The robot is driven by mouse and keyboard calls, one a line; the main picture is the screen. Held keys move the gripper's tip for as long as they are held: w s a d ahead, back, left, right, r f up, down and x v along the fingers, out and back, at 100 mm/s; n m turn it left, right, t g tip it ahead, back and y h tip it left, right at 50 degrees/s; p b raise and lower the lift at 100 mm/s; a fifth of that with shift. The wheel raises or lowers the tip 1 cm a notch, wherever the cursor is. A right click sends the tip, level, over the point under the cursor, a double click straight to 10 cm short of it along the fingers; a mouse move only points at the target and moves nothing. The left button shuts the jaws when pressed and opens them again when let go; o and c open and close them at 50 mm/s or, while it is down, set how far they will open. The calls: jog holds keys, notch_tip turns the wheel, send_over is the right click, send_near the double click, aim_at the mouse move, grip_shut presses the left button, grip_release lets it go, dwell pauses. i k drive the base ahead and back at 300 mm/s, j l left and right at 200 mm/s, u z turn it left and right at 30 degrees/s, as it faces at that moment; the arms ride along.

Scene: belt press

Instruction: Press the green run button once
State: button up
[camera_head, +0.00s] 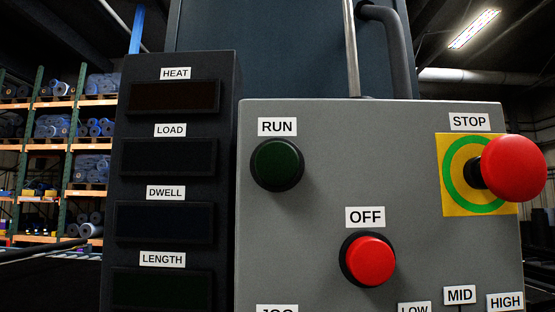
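The green run button (277,164) is a dark green round cap in a black ring. It sits at the upper left of the grey control box (330,200), under a white RUN label (277,127). It looks unlit, and nothing covers it. My gripper is not in view.
A red OFF button (370,261) sits below and right of the run button. A large red STOP mushroom (513,168) juts out at the right on a yellow plate. A dark display panel (170,180) stands at the left. The space before the run button is clear.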

aim_at(276, 163)
jog(key=k+j+z, duration=0.6)
jog(key=k+j, duration=0.2)
